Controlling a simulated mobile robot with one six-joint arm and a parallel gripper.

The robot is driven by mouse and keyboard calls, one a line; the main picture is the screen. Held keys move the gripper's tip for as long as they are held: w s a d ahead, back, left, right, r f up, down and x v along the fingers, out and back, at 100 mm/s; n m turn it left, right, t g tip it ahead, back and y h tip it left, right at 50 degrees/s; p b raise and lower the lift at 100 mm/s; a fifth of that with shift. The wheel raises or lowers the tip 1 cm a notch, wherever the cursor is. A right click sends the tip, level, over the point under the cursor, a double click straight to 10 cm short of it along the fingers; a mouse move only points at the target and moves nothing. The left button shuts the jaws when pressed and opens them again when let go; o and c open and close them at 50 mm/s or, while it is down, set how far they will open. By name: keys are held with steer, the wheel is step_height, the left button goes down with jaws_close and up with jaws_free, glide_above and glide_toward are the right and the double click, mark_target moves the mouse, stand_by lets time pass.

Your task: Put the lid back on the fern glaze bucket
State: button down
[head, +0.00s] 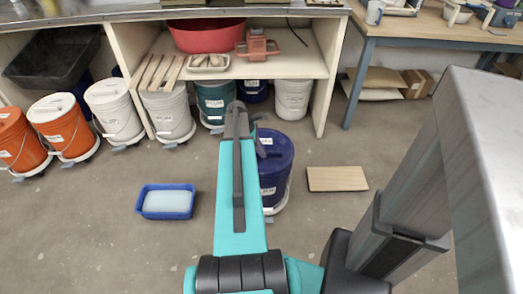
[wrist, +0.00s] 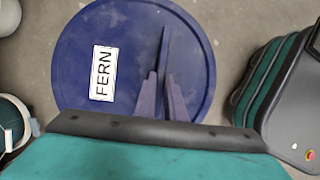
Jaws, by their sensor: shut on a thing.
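The round blue lid (wrist: 195,75) with a white FERN label (wrist: 103,73) fills the middle of the wrist view. My gripper (wrist: 162,88) is shut on the upright grip of this lid. In the head view the lid (head: 278,145) shows at the top of a dark blue bucket (head: 274,186), partly behind my arm. The bucket has a white label and stands on a pale wheeled base on the floor. The lid hides the bucket's rim in the wrist view. I cannot tell whether the lid rests on the rim or hangs just above it.
Several lidded buckets, such as an orange one (head: 62,130) and a teal one (head: 213,101), stand along and under the shelf (head: 300,62). A blue tub (head: 165,201) and a wooden board (head: 337,179) lie on the floor either side of the blue bucket.

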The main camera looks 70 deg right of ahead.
stand_by(0.4)
steer(key=c, duration=1.3)
jaws_free()
steer(key=shift+r, duration=0.15)
steer(key=shift+r+p, duration=2.95)
steer(key=shift+r, duration=0.45)
jaws_close()
steer(key=shift+f+b, duration=0.65)
steer(key=shift+f, duration=1.85)
